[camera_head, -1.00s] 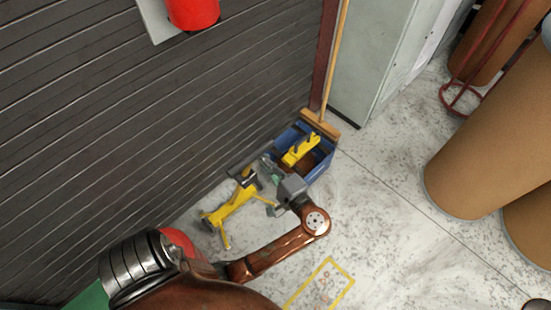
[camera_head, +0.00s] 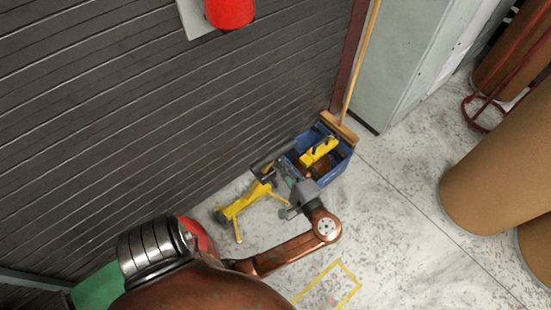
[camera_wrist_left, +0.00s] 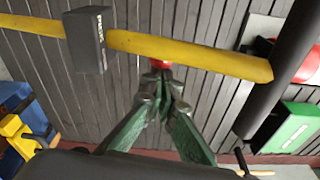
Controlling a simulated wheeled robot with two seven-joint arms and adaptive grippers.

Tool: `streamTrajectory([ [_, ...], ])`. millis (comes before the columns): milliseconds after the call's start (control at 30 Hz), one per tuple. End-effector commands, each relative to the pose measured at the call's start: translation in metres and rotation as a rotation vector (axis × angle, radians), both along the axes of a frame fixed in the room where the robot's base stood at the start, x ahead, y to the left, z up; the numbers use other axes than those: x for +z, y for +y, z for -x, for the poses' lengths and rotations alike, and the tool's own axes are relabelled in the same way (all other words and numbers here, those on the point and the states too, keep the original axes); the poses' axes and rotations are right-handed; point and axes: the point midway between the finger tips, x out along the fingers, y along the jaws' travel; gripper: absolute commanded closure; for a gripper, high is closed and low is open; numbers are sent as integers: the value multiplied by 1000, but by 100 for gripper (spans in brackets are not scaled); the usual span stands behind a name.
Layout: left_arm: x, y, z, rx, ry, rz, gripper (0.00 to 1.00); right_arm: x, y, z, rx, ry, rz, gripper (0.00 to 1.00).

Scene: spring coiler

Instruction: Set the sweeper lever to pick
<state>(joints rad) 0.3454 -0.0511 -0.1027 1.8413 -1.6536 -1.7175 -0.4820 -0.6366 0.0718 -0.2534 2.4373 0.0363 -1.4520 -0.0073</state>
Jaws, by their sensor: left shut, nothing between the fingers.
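A yellow stand with splayed legs (camera_head: 240,207) is on the floor by the slatted wall in the head view, with a dark part at its top (camera_head: 265,172). My left gripper (camera_head: 283,175) is just right of that top. In the left wrist view my green left fingers (camera_wrist_left: 160,86) are shut and empty. A red knob (camera_wrist_left: 161,63) shows just beyond their tips. A yellow bar (camera_wrist_left: 190,54) crosses behind it and carries a dark grey block (camera_wrist_left: 88,40). I cannot tell contact with the knob, nor read a lever marking. My right gripper is out of view.
A blue crate (camera_head: 340,172) holding a yellow item (camera_head: 319,151) stands right of the gripper, with a broom (camera_head: 340,128) behind it. A dark bar (camera_wrist_left: 280,70) is close at right in the wrist view. Large brown rolls (camera_head: 500,170) stand right. Floor between is open.

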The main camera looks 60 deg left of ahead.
Motion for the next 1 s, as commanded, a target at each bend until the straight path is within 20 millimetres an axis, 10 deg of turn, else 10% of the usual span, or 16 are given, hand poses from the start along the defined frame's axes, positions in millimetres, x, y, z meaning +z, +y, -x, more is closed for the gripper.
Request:
streamTrajectory([
  [467, -1, -3, 0, 0, 2, 1, 100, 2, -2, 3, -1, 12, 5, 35],
  [1000, 0, -73, 3, 0, 2, 0, 100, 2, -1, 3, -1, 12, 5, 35],
])
